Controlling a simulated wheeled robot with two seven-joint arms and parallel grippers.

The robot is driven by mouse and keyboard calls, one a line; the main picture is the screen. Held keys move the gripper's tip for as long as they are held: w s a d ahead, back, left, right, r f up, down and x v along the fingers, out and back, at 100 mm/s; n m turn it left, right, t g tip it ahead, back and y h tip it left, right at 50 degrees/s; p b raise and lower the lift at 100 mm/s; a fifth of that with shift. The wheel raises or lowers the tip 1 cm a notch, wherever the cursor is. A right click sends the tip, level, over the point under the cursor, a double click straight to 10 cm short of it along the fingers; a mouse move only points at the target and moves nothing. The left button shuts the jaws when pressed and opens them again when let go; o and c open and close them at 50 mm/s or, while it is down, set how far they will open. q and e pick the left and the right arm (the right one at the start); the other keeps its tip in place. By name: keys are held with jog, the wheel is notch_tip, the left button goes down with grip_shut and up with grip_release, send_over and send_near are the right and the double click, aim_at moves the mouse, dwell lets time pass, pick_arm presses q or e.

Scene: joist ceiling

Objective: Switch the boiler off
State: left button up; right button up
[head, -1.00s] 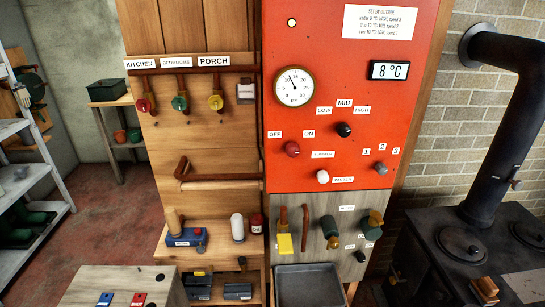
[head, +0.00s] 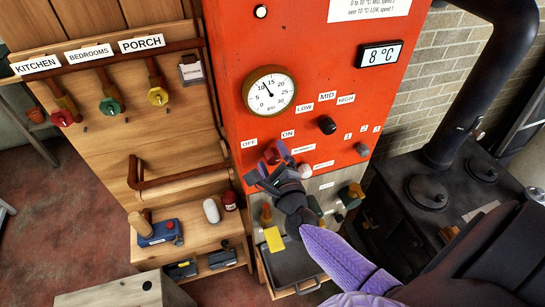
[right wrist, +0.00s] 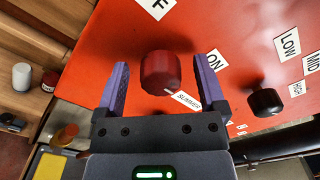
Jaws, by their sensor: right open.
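The boiler (head: 225,60) is a tall orange-red panel with a gauge, labels and knobs. Its red knob (head: 271,155) sits below the OFF label (head: 249,143) and ON label (head: 288,133). In the right wrist view the red knob (right wrist: 160,72) shows a small pale mark at its lower right edge. My right gripper (head: 274,163) is open, with its purple fingers (right wrist: 163,66) on either side of the red knob and a gap on both sides. A white knob (head: 305,171) is just to the right of the gripper. My left gripper is out of view.
A black knob (head: 327,125) under LOW, MID and HIGH, and a grey knob (head: 362,149) under 1, 2, 3, sit farther right. Below are valves on a grey panel and a dark tray (head: 290,264).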

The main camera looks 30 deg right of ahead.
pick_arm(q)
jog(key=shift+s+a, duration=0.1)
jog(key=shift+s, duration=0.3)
pick_arm(e)
jog(key=shift+c, duration=1.1)
grip_shut()
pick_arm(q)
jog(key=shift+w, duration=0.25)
